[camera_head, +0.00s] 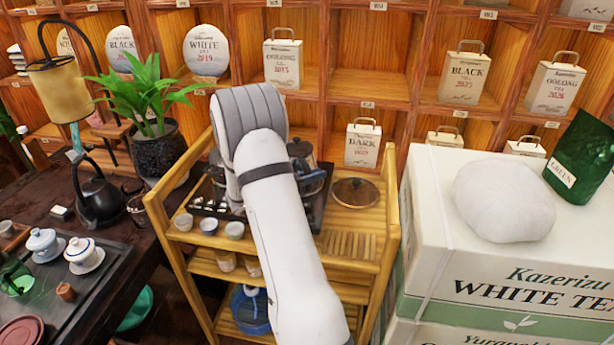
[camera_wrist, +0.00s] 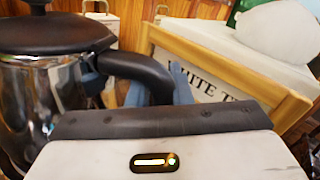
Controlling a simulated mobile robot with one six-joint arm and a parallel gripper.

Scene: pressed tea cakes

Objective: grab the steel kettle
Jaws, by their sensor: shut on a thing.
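The steel kettle (camera_wrist: 42,95) fills the left of the wrist view, with a shiny steel body, a black lid and a black handle (camera_wrist: 145,70). My gripper (camera_wrist: 135,85) is shut on the kettle's handle; its bluish fingers show on either side of it. In the head view the kettle (camera_head: 301,148) stands at the back of the wooden cart's top, mostly hidden behind my arm. My gripper (camera_head: 311,180) is partly visible there, beside the arm. I cannot tell whether the kettle touches the surface under it.
The wooden cart (camera_head: 392,215) also holds small cups (camera_head: 235,229) and a round brown lid (camera_head: 355,192). A potted plant (camera_head: 158,150) and a black kettle (camera_head: 98,195) stand left. Large white tea boxes (camera_head: 430,215) stand close on the right. Shelves of tea packages line the back.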

